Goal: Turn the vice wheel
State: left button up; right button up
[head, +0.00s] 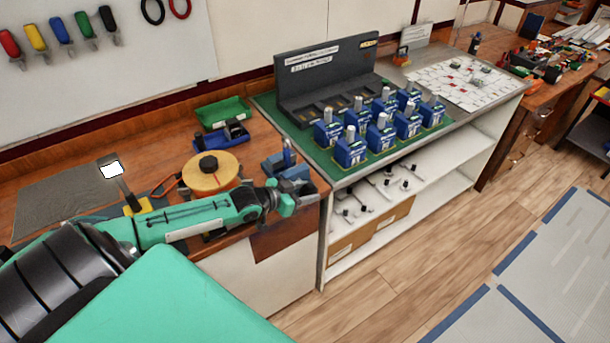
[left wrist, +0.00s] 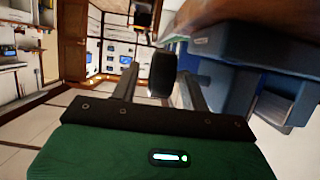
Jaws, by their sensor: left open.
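A blue vice (head: 290,170) stands at the right front edge of the wooden bench, and its blue body (left wrist: 235,45) fills the right of the left wrist view. A dark rounded piece, which looks like the vice wheel (left wrist: 162,72), shows between the finger lines in the left wrist view. My left gripper (head: 282,193) is in front of the vice, low at the bench edge. Its two fingers (left wrist: 158,88) are apart, one on each side of the dark piece; I cannot tell whether they touch it. The wheel is hidden in the head view. My right gripper is out of view.
A yellow disc with a black knob (head: 212,176) stands just left of the vice, behind my forearm. A green tray (head: 222,112) lies behind it. Several blue breakers (head: 380,135) stand on the green mat to the right. The floor in front is clear.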

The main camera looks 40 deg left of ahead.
aim_at(305, 188)
pick_arm(q)
notch_tip(305, 188, up, 20)
jog(key=b, duration=0.3)
jog(key=shift+f, duration=0.2)
